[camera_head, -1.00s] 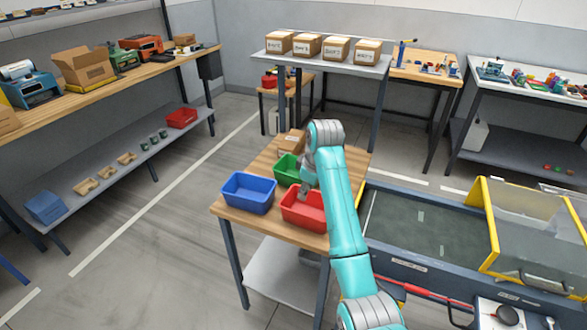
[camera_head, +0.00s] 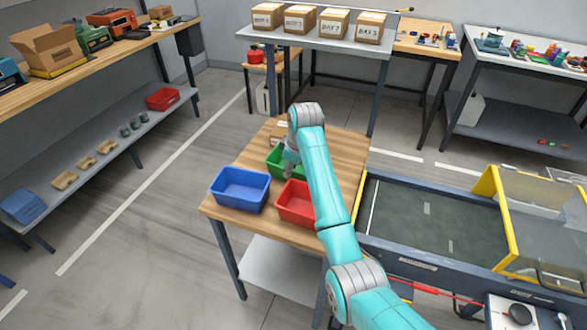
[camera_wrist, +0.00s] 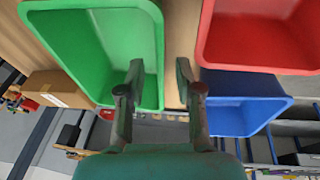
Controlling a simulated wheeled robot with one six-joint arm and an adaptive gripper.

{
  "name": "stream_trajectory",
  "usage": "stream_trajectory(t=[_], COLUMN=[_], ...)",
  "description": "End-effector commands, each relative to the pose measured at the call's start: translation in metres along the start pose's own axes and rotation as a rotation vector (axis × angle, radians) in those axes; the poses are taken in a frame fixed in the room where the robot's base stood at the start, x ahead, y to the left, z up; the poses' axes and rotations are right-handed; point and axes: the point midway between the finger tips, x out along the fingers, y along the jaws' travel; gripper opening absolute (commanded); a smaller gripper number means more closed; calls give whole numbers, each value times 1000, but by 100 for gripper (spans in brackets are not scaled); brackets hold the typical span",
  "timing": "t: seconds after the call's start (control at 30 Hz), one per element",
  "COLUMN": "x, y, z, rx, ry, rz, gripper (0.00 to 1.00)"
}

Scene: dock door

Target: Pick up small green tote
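The small green tote (camera_head: 274,164) stands on the wooden table (camera_head: 345,150), behind the blue and red totes and partly hidden by my arm. In the wrist view the green tote (camera_wrist: 95,45) fills the upper left. My gripper (camera_head: 290,170) is over its near edge; the fingertips are hard to see in the head view. In the wrist view my gripper (camera_wrist: 158,75) is open, with one finger in front of the tote's opening and the other beyond its side wall. The rim shows between the fingers; I cannot tell whether they touch it.
The blue tote (camera_head: 240,188) and red tote (camera_head: 295,203) stand close by on the same table. A cardboard box (camera_wrist: 58,88) is beside the green tote. A shelf with labelled cartons (camera_head: 300,20) rises behind. A conveyor (camera_head: 430,218) borders the table on the right.

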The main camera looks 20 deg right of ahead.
Motion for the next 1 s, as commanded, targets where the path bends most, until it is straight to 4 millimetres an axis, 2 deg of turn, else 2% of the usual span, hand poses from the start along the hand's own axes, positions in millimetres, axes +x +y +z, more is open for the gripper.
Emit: stream_trajectory(t=[0.4, 0.7, 0.73, 0.87, 1.0], x=[47, 52, 52, 52, 52], y=[-1, -1, -1, -1, 0], z=[-9, -9, -9, -9, -9], rx=[0, 0, 0, 0, 0], ry=[-1, 0, 0, 0, 0], rz=[-1, 0, 0, 0, 0], gripper=[35, 35, 32, 0, 0])
